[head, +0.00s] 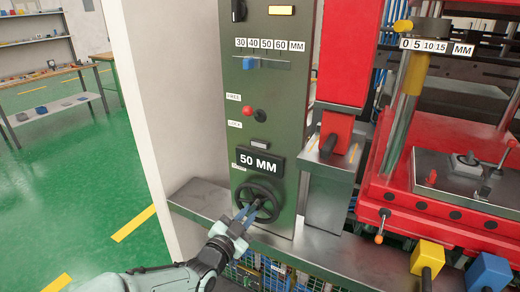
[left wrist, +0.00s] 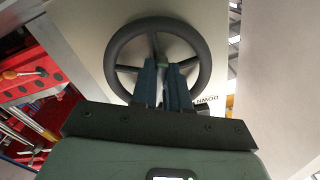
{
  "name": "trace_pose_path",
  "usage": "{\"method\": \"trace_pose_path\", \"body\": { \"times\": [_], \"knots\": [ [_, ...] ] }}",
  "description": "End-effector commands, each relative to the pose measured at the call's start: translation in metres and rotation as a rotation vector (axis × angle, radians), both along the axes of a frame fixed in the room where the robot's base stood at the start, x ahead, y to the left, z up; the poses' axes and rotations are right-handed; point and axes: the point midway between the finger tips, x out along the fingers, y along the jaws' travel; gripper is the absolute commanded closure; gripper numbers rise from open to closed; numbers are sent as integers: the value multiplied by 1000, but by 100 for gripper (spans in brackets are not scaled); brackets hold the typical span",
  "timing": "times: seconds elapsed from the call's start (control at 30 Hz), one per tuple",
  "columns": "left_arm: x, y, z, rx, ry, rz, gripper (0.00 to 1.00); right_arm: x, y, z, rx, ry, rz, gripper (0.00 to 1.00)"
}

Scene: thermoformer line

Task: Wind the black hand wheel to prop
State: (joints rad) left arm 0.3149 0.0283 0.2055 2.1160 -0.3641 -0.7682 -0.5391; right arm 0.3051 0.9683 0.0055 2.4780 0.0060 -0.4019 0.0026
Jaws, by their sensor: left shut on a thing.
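The black hand wheel (head: 278,201) is mounted low on the front of a green machine column. My left gripper (head: 247,211) reaches it from below left and is shut on it near the hub. In the left wrist view the spoked wheel (left wrist: 157,22) fills the upper middle, and the blue fingers of the left gripper (left wrist: 166,70) lie over its lower spokes. The fingers hide exactly which part they pinch. A black display (head: 260,162) above the wheel reads 50 MM. My right gripper is not in view.
A scale (head: 270,44) marked 30 to 60 MM has a blue pointer (head: 249,63) toward its low end. A red knob (head: 246,111) sits between FREE and LOCK labels. A grey ledge (head: 200,202) runs beside the wheel. Red machinery (head: 450,215) stands right; green floor is open left.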

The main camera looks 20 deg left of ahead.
Motion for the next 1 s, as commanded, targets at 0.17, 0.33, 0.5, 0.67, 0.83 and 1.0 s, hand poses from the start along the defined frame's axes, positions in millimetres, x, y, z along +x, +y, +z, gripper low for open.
{"method": "trace_pose_path", "body": {
  "times": [0.17,0.33,0.5,0.67,0.83,1.0],
  "knots": [
    [0,1,-1,63,-4,0,100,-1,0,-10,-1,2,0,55],
    [0,1,-1,81,-5,0,100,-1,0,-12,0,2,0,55],
    [0,1,0,80,-5,0,100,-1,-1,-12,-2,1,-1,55],
    [0,1,-1,99,-9,0,100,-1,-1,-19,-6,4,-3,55],
    [0,2,-1,167,-17,0,100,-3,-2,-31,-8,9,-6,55],
    [1,3,0,237,-26,1,100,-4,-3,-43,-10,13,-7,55]
  ]
}}
